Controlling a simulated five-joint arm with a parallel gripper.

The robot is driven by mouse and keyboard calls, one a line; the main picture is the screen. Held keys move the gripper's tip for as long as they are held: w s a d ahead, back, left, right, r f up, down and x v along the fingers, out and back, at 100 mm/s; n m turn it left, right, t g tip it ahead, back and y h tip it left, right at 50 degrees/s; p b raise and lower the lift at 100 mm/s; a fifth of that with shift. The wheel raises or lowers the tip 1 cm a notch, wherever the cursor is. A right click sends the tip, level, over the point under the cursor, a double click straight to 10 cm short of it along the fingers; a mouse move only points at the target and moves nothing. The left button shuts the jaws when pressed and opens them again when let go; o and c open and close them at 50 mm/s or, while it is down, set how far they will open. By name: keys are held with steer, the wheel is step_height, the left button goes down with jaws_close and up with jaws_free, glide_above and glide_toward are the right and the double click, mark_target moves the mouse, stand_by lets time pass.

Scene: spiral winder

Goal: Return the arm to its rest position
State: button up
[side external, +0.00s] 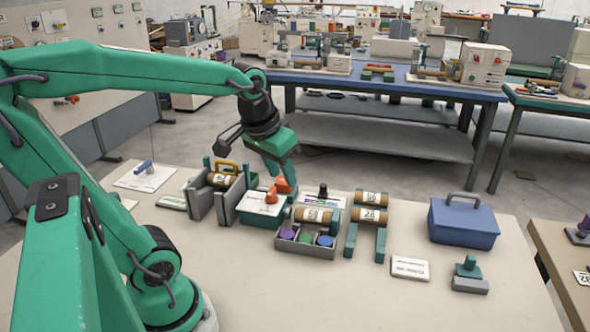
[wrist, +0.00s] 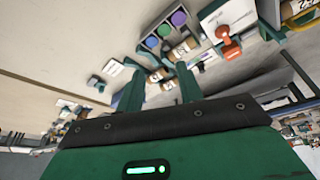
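My gripper (side external: 286,172) hangs from my green arm over the middle of the bench, close to the orange handle (side external: 283,187) of a green box with a white top (side external: 258,205). I cannot tell from the side whether it touches the handle. In the wrist view my gripper (wrist: 160,80) has its two green fingers apart, with no object held between them. The orange handle also shows in the wrist view (wrist: 228,42), up and to the right of the fingers.
A grey tray (side external: 291,247) holds purple, green and blue round pieces. Labelled brown rolls (side external: 371,198) rest on green stands beside it. A blue case (side external: 463,222) stands at the right. The front of the light bench (side external: 340,295) is clear.

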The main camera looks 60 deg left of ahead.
steer(key=s+d+m+t, duration=0.1)
steer(key=s+d+m, duration=0.2)
steer(key=s+d, duration=0.2)
steer(key=shift+d+t+h, duration=0.2)
steer(key=shift+t+h, duration=0.2)
steer(key=shift+s, duration=0.1)
